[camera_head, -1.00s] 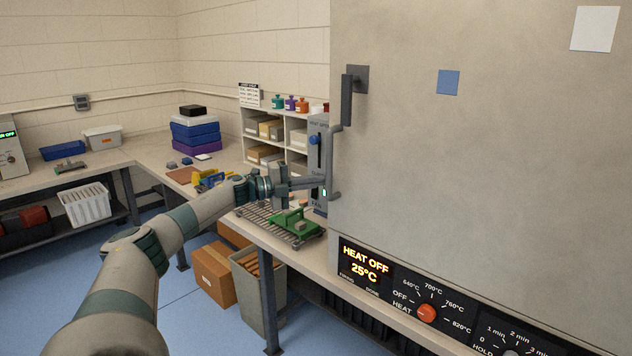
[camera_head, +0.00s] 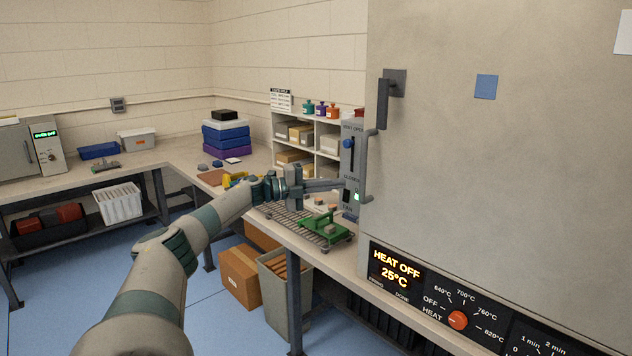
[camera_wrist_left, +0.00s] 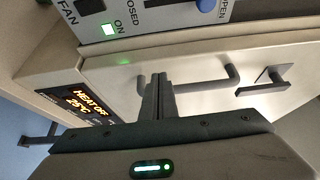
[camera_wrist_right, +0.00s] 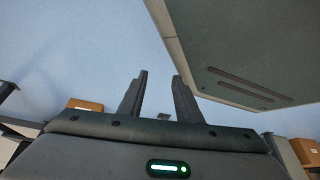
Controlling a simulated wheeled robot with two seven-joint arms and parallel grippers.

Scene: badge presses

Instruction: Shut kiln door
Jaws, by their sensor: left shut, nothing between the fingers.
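The kiln door (camera_head: 500,170) is the large grey panel filling the right of the head view. I cannot tell whether a gap remains behind its edge. Its bar handle (camera_head: 369,165) stands upright near the door's left edge, with a dark latch lever (camera_head: 384,100) above. The handle (camera_wrist_left: 230,77) also shows in the left wrist view. My left gripper (camera_head: 342,184) is shut and empty, its tips just left of the handle's lower part. The left fingertips (camera_wrist_left: 158,76) show close together. My right gripper (camera_wrist_right: 160,75) is open and empty, only in the right wrist view.
The control panel (camera_head: 440,300) below the door reads HEAT OFF 25°C. A side panel with a blue knob (camera_head: 348,143) stands behind the handle. A green press (camera_head: 323,229) sits on a rack below my left gripper. A cardboard box (camera_head: 240,277) and grey bin (camera_head: 285,295) stand under the bench.

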